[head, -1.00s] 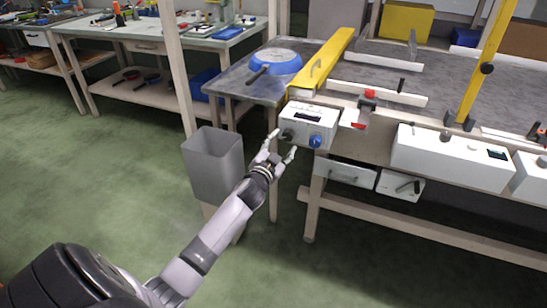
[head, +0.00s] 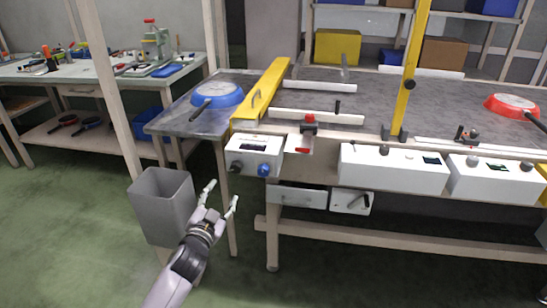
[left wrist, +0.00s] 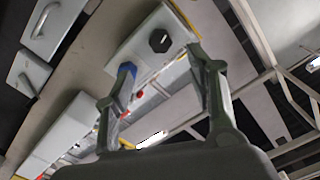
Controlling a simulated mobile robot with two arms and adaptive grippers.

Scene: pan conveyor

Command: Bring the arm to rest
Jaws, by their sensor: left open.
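My left gripper (head: 220,199) is open and empty in the head view. It is in front of the workbench, below the control box (head: 254,155) with a dark knob and a blue knob, and beside the grey bin (head: 163,205). It touches nothing that I can see. In the left wrist view its two fingers (left wrist: 155,95) stand apart, with the control box (left wrist: 140,50) beyond them. My left arm comes in from the bottom of the head view. My right gripper does not show.
A blue pan (head: 217,97) lies on the side table (head: 180,122). A red pan (head: 512,107) is on the conveyor at the right. A yellow guard (head: 262,92) and yellow post (head: 413,70) stand on the bench. The green floor (head: 90,240) at left is clear.

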